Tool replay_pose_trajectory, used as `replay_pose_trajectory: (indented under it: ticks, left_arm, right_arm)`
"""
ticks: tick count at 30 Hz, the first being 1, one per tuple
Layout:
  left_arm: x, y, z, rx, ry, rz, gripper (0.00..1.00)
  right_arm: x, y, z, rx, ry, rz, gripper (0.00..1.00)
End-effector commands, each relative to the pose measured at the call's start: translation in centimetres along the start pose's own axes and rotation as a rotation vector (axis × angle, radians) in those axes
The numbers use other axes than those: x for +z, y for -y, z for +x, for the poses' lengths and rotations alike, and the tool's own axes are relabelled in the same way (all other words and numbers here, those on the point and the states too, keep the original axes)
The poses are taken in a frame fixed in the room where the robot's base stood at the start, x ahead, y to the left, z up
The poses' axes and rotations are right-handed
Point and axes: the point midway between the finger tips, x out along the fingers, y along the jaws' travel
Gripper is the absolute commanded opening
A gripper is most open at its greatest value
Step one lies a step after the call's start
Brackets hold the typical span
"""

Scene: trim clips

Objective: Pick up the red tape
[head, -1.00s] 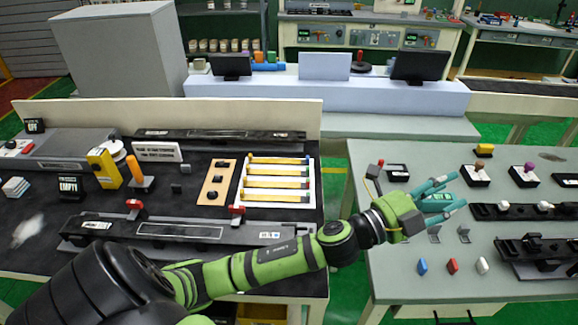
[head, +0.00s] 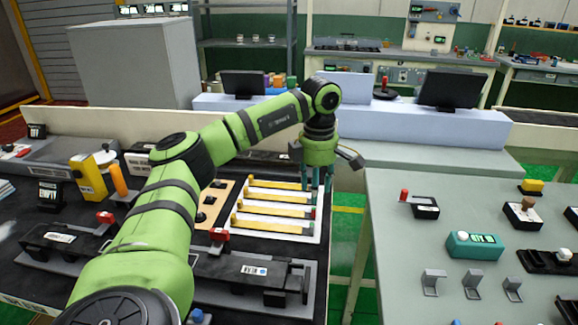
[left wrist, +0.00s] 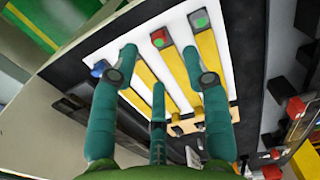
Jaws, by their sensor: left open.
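Several yellow tape strips lie side by side on a white board (head: 277,229) on the left table, with coloured end pieces. The red end of the red tape (left wrist: 160,38) shows in the left wrist view, between a blue end (left wrist: 97,68) and a green end (left wrist: 200,20). My left gripper (head: 315,190) is open and points down over the right ends of the strips. In the left wrist view its fingers (left wrist: 160,62) are spread around the red-ended strip, with nothing visibly held. Its fingers partly hide the strip ends in the head view. My right gripper is out of view.
A wooden block with black knobs (head: 213,203) lies left of the board. A black rail fixture (head: 225,268) lies in front. The right table (head: 400,250) holds a teal box (head: 475,245) and small metal brackets, across a gap. A low wall stands behind the board.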

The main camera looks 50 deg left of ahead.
Motion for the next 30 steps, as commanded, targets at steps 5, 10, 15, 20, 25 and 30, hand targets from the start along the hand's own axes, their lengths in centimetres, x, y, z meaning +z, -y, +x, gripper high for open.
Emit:
replay_pose_trajectory:
  ticks: [5,10,15,20,25,30]
  left_arm:
    - [-0.2,0.0,1.8,-0.003,-0.006,-0.001,0.47]
    - [-0.2,-0.2,4.3,-0.005,-0.007,-0.001,0.47]
    - [-0.1,-0.2,6.2,-0.003,-0.004,0.0,0.47]
    - [-0.1,-0.2,6.5,-0.001,-0.001,0.0,0.47]
    - [0.0,-0.2,6.5,-0.002,-0.001,0.0,0.19]
    - [0.0,-0.2,6.5,-0.002,0.0,0.0,0.0]
  right_arm:
    - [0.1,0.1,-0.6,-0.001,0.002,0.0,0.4]
    - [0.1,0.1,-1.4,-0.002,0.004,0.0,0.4]
    - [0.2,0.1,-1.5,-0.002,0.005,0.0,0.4]
    - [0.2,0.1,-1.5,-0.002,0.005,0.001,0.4]
    - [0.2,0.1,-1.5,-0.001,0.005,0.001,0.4]
    - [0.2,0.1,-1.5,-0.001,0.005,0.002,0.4]
